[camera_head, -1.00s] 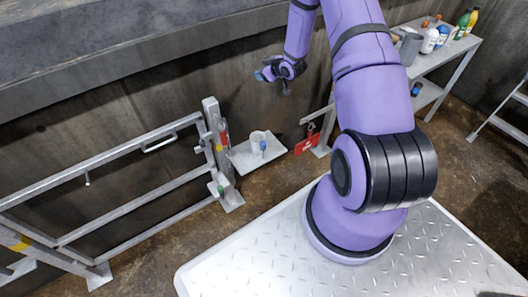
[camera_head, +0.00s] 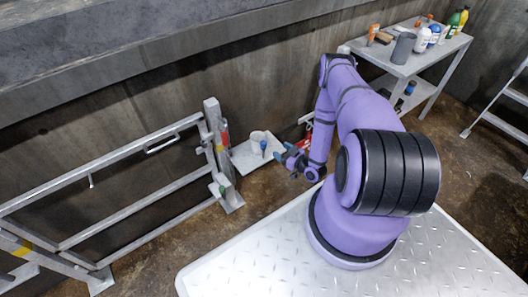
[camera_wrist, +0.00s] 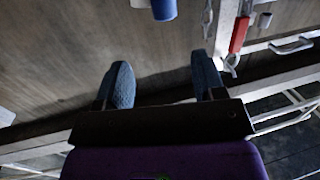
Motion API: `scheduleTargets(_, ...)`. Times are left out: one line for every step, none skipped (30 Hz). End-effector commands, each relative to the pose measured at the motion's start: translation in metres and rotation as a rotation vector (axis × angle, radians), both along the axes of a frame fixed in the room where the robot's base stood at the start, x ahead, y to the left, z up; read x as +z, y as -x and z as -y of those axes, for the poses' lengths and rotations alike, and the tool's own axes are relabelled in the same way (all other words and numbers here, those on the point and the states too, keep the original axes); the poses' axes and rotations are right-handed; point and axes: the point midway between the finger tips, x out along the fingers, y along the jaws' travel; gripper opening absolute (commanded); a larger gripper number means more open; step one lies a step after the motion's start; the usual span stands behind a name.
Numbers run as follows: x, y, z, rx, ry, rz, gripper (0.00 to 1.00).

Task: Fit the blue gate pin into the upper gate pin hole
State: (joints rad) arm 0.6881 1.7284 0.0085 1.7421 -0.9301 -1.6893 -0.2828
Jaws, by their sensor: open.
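The blue gate pin (camera_head: 263,145) stands upright on a small grey shelf (camera_head: 243,160) beside the gate post. In the wrist view a blue cylinder, which looks like the pin (camera_wrist: 164,9), is cut by the top edge, beyond my fingertips. The gate post (camera_head: 216,140) has brackets at upper and lower height; I cannot make out the upper gate pin hole. My gripper (camera_head: 283,158) is to the right of the shelf, apart from the pin. In the wrist view its two blue fingertips (camera_wrist: 158,84) are spread with nothing between them.
A white cup (camera_head: 257,136) stands beside the pin on the shelf. The gate (camera_head: 130,180) has metal rails left of the post. A red tag (camera_wrist: 239,34) hangs near the post. A table (camera_head: 410,62) with bottles and tools stands at the back right.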

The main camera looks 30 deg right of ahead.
Motion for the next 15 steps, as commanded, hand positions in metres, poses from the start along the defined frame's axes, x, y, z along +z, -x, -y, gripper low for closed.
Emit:
scheduleTargets(-0.005, 0.005, -0.002, -0.003, -0.01, 0.008, 0.63)
scheduleTargets(-0.006, 0.008, -0.003, -0.004, -0.013, 0.012, 0.63)
scheduleTargets(-0.008, 0.009, -0.004, -0.006, -0.017, 0.017, 0.63)
scheduleTargets(-0.008, 0.01, -0.005, -0.006, -0.018, 0.018, 0.63)
scheduleTargets(-0.009, 0.009, -0.005, -0.006, -0.02, 0.02, 0.63)
scheduleTargets(-0.009, 0.007, -0.006, -0.006, -0.02, 0.022, 0.63)
scheduleTargets(-0.009, 0.005, -0.006, -0.006, -0.02, 0.022, 0.63)
scheduleTargets(-0.009, 0.002, -0.007, -0.006, -0.02, 0.022, 0.63)
scheduleTargets(-0.009, -0.002, -0.008, -0.006, -0.02, 0.022, 0.63)
scheduleTargets(-0.009, -0.006, -0.009, -0.006, -0.021, 0.023, 0.63)
scheduleTargets(-0.009, -0.011, -0.01, -0.005, -0.021, 0.023, 0.63)
scheduleTargets(-0.01, -0.016, -0.012, -0.005, -0.019, 0.022, 0.63)
scheduleTargets(-0.01, -0.021, -0.013, -0.005, -0.019, 0.022, 0.63)
scheduleTargets(-0.01, -0.025, -0.014, -0.005, -0.019, 0.022, 0.63)
scheduleTargets(-0.011, -0.031, -0.015, -0.006, -0.019, 0.022, 0.63)
